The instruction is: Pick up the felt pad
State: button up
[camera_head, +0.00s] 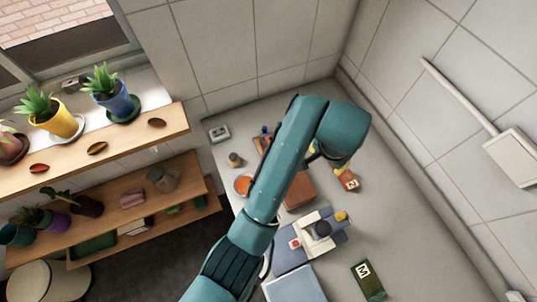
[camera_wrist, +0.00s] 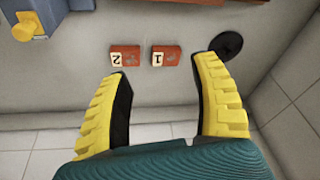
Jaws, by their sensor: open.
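A dark round flat disc (camera_wrist: 227,45), which looks like the felt pad, lies on the grey surface in the wrist view. It is just beyond the tip of the right finger, slightly overlapped by it. I cannot make it out in the head view, where my arm covers part of the surface. My gripper (camera_wrist: 163,72) is open and empty, with yellow ridged fingers pointing towards the surface. The disc is outside the gap between the fingers, to the right. In the head view, only a little yellow of the gripper (camera_head: 318,150) shows under my wrist.
Two small red-brown blocks, labelled 2 (camera_wrist: 125,56) and 1 (camera_wrist: 165,56), lie near the fingertips, left of the disc. A blue-grey device with a yellow knob (camera_wrist: 27,28) is at upper left.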

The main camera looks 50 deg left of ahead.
jog(key=s+a+f+n+g+h, duration=0.1)
jog(key=s+a+f+n+g, duration=0.15)
jog(key=s+a, duration=0.6)
jog(key=r+n, duration=0.2)
jog(key=n, duration=0.2)
send_over(233, 156)
jog(key=shift+g, duration=0.25)
jog(key=f+b, duration=0.1)
jog(key=f, duration=0.1)
jog(key=f+b, duration=0.1)
jog(key=f, duration=0.2)
jog(key=f+b, duration=0.1)
jog(key=f, duration=0.2)
jog(key=shift+d+f, duration=0.25)
jog(key=shift+d, duration=0.05)
jog(key=shift+s+f, duration=0.1)
jog(key=shift+f, duration=0.8)
jog(key=f, duration=0.2)
jog(key=f+p, duration=0.2)
jog(key=f, duration=0.1)
jog(key=shift+a+f, duration=0.25)
jog(key=shift+f, duration=0.1)
grip_shut()
